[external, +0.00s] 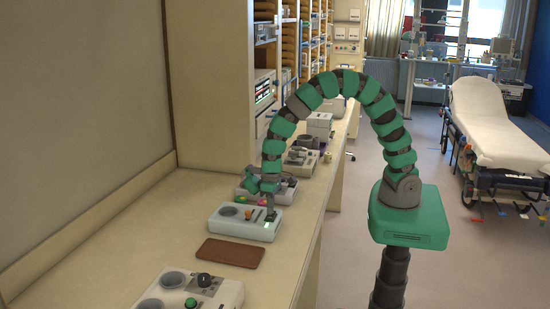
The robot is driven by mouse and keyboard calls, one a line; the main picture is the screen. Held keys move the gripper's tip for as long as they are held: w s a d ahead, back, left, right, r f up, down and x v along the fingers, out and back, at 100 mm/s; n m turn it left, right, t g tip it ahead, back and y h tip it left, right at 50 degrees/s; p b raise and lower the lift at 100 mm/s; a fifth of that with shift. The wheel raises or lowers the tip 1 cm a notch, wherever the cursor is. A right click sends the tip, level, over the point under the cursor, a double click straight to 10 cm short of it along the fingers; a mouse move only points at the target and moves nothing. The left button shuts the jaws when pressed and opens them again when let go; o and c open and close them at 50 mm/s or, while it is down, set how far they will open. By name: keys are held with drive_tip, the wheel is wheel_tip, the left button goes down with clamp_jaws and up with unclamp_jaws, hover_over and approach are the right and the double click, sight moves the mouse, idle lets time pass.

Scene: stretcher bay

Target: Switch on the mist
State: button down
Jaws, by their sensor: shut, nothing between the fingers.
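A pale grey-white unit (248,233) sits on the counter, with a dark round well, a small orange knob (249,214) and a small bright green patch (268,225) near its right end. My gripper (270,218) points down over the right end of this unit, beside the orange knob. It is shut with nothing in it. I cannot tell whether the fingertips touch the unit. The fingers partly cover that end. No mist shows above the unit, and no label can be read.
A similar unit (151,303) with a black knob and green button stands at the front. A brown mat (230,252) lies between. More units (284,193) and white boxes (320,122) stand behind, near shelves. The counter's left part is clear. A stretcher (490,125) stands right.

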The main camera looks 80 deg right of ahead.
sight(268, 219)
wheel_tip(268, 219, up, 14)
drive_tip(key=a+b, duration=0.1)
drive_tip(key=a, duration=0.1)
drive_tip(key=shift+f, duration=0.15)
idle(0.5)
drive_tip(key=shift+a, duration=0.1)
drive_tip(key=shift+w, duration=0.1)
